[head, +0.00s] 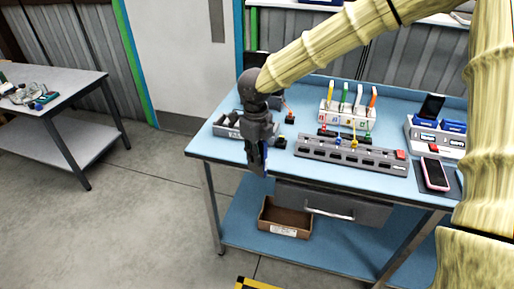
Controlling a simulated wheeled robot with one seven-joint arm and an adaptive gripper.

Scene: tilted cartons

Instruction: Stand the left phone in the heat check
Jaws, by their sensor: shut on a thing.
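My gripper (258,165) points down at the front left edge of the blue workbench (222,147). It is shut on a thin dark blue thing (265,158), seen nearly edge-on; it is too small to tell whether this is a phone. A phone with a pink rim (435,173) lies on a black mat (454,184) at the bench's right. A dark phone (432,107) stands tilted in a grey station (413,133) behind it, with blue things beside it. The station's labels are too small to read, so I cannot tell which place is the heat check.
A long grey slotted rack (350,155) lies mid-bench. Behind it stands a white holder (345,117) with coloured upright pieces. A grey tray (228,126) is left of my gripper. A brown carton (285,218) sits on the lower shelf. Another table (60,85) stands far left.

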